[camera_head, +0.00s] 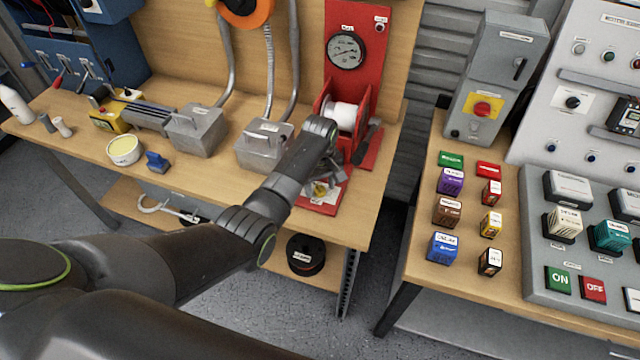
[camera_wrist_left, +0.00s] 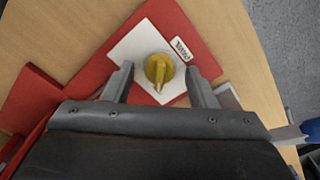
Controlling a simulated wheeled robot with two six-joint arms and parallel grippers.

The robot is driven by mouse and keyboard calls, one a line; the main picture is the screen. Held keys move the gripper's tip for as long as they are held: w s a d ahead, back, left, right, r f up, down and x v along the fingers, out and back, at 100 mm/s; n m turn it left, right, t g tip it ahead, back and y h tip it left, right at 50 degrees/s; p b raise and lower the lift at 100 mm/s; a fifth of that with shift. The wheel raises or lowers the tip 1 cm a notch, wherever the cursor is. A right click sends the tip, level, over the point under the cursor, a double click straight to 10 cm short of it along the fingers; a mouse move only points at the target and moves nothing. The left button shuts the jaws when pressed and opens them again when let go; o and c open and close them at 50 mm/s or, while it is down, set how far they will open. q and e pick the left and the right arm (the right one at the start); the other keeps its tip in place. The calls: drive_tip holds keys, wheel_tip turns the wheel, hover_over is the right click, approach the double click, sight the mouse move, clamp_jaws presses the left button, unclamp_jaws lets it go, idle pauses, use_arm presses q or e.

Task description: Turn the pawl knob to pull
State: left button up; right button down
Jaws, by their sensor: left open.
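The yellow pawl knob (camera_wrist_left: 158,70) sits on a white plate (camera_wrist_left: 130,47) on a red base, with a small label reading "PAWL" (camera_wrist_left: 181,48) beside it. In the left wrist view the knob's pointer faces toward my gripper. My left gripper (camera_wrist_left: 161,80) is open, with one finger on each side of the knob and a gap to both. In the head view the knob (camera_head: 320,189) shows small and partly hidden below my left gripper (camera_head: 325,180) at the red winch stand (camera_head: 318,205). My right gripper is in neither view.
A white drum (camera_head: 345,115) and a gauge (camera_head: 346,50) are on the red stand behind the knob. A grey metal box (camera_head: 262,147) stands left of it on the bench. A second table with coloured blocks (camera_head: 447,212) is to the right, across a floor gap.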

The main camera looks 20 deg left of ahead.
use_arm(q)
drive_tip(key=c, duration=1)
